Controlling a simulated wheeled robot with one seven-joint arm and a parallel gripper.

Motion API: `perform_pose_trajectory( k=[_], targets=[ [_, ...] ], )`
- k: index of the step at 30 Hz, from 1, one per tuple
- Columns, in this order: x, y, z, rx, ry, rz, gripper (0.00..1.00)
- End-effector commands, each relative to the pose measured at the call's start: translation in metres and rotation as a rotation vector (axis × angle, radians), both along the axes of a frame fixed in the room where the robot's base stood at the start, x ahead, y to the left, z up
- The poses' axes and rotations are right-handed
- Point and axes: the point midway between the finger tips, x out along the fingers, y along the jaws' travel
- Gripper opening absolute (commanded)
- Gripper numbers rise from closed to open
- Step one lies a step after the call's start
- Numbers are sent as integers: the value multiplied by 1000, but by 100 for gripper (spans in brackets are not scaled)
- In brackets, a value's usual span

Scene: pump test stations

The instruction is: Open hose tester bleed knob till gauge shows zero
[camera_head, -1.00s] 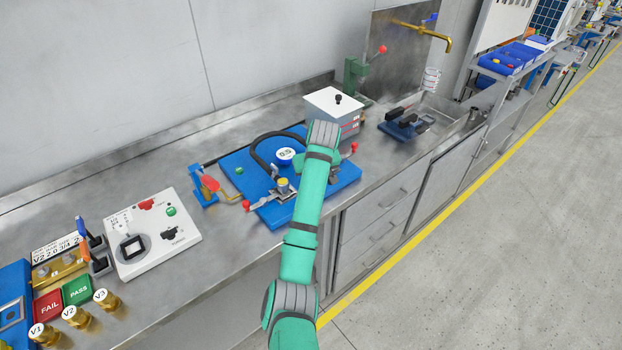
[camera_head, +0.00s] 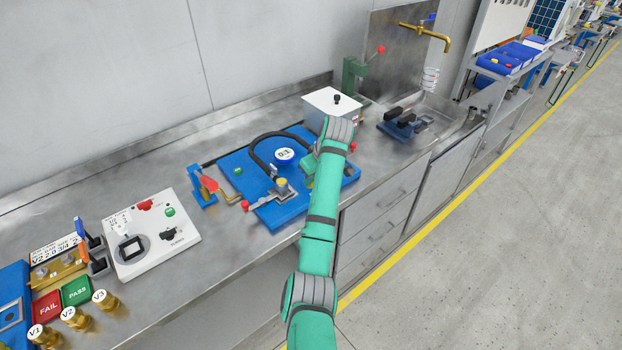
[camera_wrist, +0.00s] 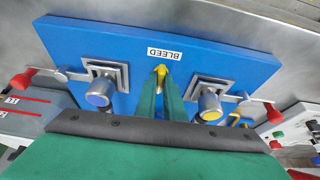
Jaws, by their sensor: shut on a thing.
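The hose tester is a blue plate (camera_head: 330,192) on the steel bench, with a black hose looped over it. Its round gauge (camera_head: 285,154) appears to read 0.1 in the head view. In the wrist view a white BLEED label (camera_wrist: 164,54) lies on the blue plate beside the yellow bleed knob (camera_wrist: 161,70). My gripper (camera_wrist: 160,86) is shut on this knob, with one green finger on each side. The knob's lower part is hidden between the fingers. In the head view my arm hides the knob and most of the gripper.
Two silver clamps, one with a blue cap (camera_wrist: 100,92) and one with a yellow cap (camera_wrist: 210,106), flank the fingers. A grey box (camera_head: 332,102) stands behind the plate.

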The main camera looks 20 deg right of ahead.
Motion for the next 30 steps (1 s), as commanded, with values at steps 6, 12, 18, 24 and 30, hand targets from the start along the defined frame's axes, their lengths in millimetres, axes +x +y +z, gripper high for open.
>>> perform_pose_trajectory(
  k=[6, 12, 18, 24, 30],
  targets=[
    [-2, 0, 0, 1, 5, 1, 11],
    [-1, 0, 0, 2, 4, 1, 27],
    [-1, 1, 1, 1, 3, 1, 27],
    [-8, -3, 21, -1, 1, 0, 27],
    [-20, -6, 55, -2, 0, 4, 27]
  ],
)
